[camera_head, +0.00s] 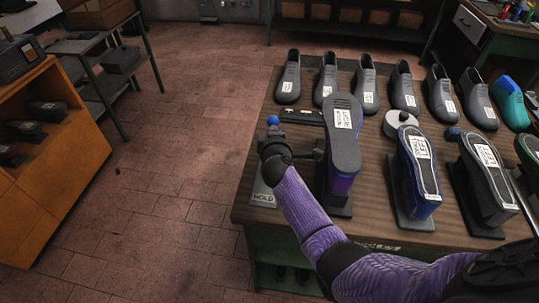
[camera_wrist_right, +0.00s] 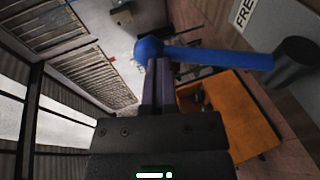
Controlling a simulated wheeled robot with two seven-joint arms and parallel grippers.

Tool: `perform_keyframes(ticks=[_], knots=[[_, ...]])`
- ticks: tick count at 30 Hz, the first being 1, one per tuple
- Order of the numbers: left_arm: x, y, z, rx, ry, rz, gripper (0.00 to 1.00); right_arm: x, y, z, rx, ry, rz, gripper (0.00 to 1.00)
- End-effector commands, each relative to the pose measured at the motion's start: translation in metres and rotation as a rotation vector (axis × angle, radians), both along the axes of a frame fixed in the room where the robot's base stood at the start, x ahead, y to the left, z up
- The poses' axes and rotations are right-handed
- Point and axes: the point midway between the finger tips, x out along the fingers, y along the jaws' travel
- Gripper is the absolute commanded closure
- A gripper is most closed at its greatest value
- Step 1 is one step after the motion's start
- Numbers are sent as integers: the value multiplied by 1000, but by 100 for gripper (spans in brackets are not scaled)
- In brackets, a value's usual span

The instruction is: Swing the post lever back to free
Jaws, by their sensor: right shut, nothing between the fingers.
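The post lever shows in the right wrist view as a blue rod (camera_wrist_right: 220,58) with a round blue knob (camera_wrist_right: 148,48) at one end and a dark hub (camera_wrist_right: 295,62) at the other. In the head view only its blue knob (camera_head: 273,120) shows clearly, just past my right gripper (camera_head: 273,132); the gripper and wrist hide much of the rest. My right gripper's fingers (camera_wrist_right: 161,68) are shut and empty, their tips close to the knob; I cannot tell whether they touch. A HOLD plate (camera_head: 263,198) lies near the bench's left edge. A FREE label (camera_wrist_right: 243,14) shows in the wrist view. My left gripper is not in view.
An upturned shoe (camera_head: 343,140) stands on a post right of my gripper. More upturned shoes (camera_head: 420,175) and a back row of upright shoes (camera_head: 328,78) fill the wooden bench (camera_head: 375,215).

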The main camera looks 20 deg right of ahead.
Motion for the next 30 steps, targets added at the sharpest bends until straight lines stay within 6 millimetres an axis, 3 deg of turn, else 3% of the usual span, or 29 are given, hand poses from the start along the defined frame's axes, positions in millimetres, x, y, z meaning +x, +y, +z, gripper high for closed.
perform_keyframes(ticks=[1,3,10,15,30], knots=[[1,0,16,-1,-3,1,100,0,1,20,0,-5,2,100],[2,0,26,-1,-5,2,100,-1,1,37,0,-5,2,100],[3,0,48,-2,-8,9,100,-2,3,75,-1,-4,4,100],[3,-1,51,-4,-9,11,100,-3,3,84,-1,-2,4,100],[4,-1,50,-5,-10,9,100,-3,4,83,0,0,4,100]])
